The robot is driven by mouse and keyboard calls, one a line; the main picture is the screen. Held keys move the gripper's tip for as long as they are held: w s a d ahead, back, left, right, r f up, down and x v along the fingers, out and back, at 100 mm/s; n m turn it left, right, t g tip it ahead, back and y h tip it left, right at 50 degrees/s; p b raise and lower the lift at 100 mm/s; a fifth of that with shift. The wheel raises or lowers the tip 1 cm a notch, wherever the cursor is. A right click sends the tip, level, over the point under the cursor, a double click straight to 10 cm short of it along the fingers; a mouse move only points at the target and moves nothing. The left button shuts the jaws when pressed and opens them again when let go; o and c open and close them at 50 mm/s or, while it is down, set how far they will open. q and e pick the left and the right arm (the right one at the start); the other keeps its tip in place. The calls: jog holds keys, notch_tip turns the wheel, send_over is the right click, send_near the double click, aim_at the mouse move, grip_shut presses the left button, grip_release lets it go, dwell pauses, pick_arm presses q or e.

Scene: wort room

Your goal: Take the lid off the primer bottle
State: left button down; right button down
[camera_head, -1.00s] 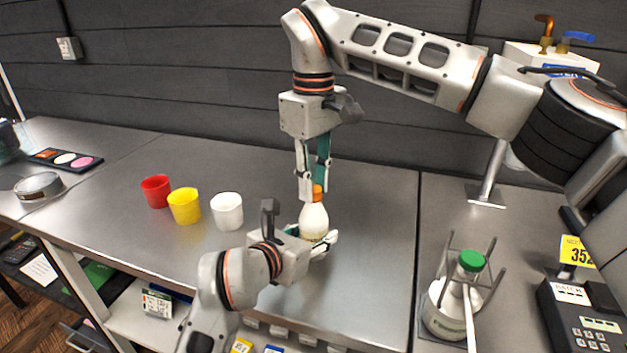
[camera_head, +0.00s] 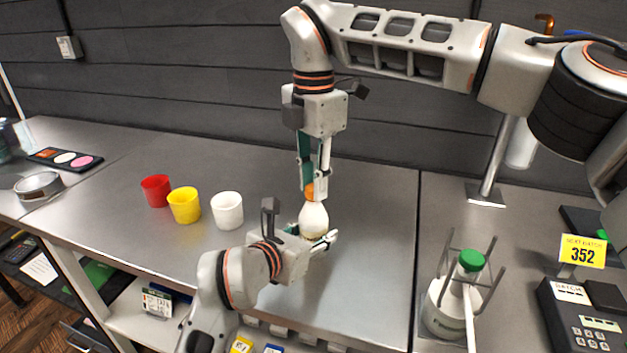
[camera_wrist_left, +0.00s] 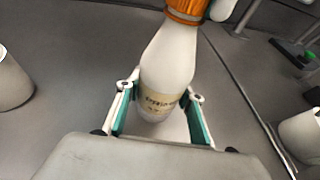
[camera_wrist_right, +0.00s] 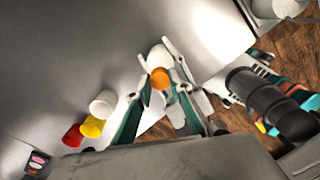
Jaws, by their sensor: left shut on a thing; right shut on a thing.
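The primer bottle (camera_head: 313,219) is white with a label and stands upright on the metal bench; it fills the middle of the left wrist view (camera_wrist_left: 168,68). My left gripper (camera_head: 312,240) is shut on the bottle's lower body, its fingers on either side. The orange lid (camera_head: 309,191) sits at the top of the bottle, and it also shows in the left wrist view (camera_wrist_left: 187,8). My right gripper (camera_head: 314,190) points down from above and is shut on the lid. In the right wrist view the lid (camera_wrist_right: 160,78) is between the fingertips.
Red (camera_head: 156,190), yellow (camera_head: 184,204) and white (camera_head: 227,210) cups stand left of the bottle. A green-capped bottle (camera_head: 447,305) stands in a rack at the right, near a keypad device (camera_head: 585,318). The bench behind the cups is clear.

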jog(key=n, duration=0.3)
jog(key=shift+n, duration=0.4)
jog(key=n, duration=1)
jog(key=shift+n, duration=0.3)
jog(key=n, duration=0.5)
jog(key=shift+s, duration=0.1)
jog(key=n, duration=0.3)
jog(key=shift+n, duration=0.4)
jog(key=n, duration=1.5)
